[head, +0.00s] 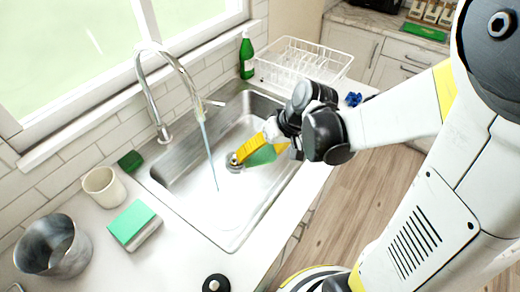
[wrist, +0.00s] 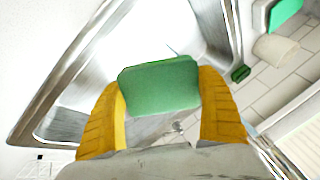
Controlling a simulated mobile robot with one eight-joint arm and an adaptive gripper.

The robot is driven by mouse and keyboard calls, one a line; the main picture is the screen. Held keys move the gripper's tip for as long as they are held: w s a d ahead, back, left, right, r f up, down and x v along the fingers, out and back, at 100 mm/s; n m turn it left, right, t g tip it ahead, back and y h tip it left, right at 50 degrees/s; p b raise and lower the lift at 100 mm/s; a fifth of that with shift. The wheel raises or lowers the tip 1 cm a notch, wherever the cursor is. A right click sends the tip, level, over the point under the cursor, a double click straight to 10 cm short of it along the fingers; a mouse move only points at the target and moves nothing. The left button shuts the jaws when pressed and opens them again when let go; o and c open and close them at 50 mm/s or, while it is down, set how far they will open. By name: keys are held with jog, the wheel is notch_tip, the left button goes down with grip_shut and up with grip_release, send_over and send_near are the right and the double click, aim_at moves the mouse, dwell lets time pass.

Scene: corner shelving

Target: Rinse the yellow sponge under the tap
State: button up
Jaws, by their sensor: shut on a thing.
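My gripper (head: 260,150), with yellow fingers, is shut on a sponge (head: 263,156) over the right part of the sink (head: 215,205). The sponge shows a green face, also in the wrist view (wrist: 160,85), between both fingers (wrist: 161,92); I see no yellow side of it. The tap (head: 151,97) arches over the sink from the back left. A thin stream of water (head: 209,152) runs from it into the basin. The sponge is to the right of the stream, apart from it in the head view. Its height above the basin floor is hard to tell.
On the left counter are a green-topped pale block (head: 133,222), a cream cup (head: 103,187), a metal pot (head: 55,246) and a dark green block (head: 131,161).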

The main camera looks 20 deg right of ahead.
jog(key=w+a+f+b, duration=0.2)
jog(key=w+a, duration=0.6)
jog(key=a, duration=0.1)
jog(key=shift+w+a+f+b, duration=0.25)
jog(key=shift+w+f+b, duration=0.05)
jog(key=shift+w+b, duration=0.05)
jog(key=shift+s, duration=0.1)
dwell(0.6)
jog(key=s+d, duration=0.1)
jog(key=s, duration=0.6)
jog(key=shift+s, duration=0.4)
jog(key=shift+p, duration=0.3)
dwell(0.8)
jog(key=s+r+p, duration=0.4)
jog(key=s, duration=0.1)
jog(key=shift+d, duration=0.35)
